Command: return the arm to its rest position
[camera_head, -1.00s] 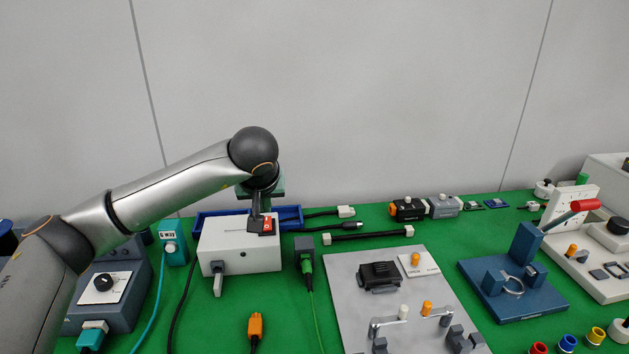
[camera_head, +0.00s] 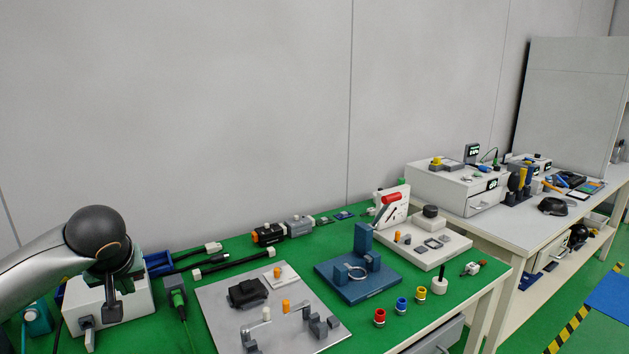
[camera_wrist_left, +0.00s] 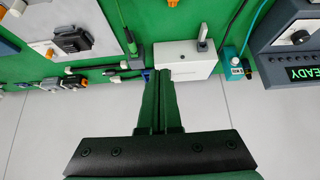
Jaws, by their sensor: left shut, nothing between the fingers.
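My left arm comes in from the left edge of the head view. Its gripper (camera_head: 112,312) points down in front of the white box (camera_head: 137,303) and hides part of it. The gripper is shut and empty. In the left wrist view, the two green fingers (camera_wrist_left: 162,76) lie side by side with nothing between them. The white box (camera_wrist_left: 190,62) shows beyond their tips; I see no contact. My right gripper is in neither view.
A grey plate (camera_head: 222,318) with fixtures, a blue fixture (camera_head: 372,285) and several coloured caps stand on the green bench. A blue tray (camera_head: 160,263) lies behind the white box. A second bench (camera_head: 530,228) stands at the right. The air above the bench is clear.

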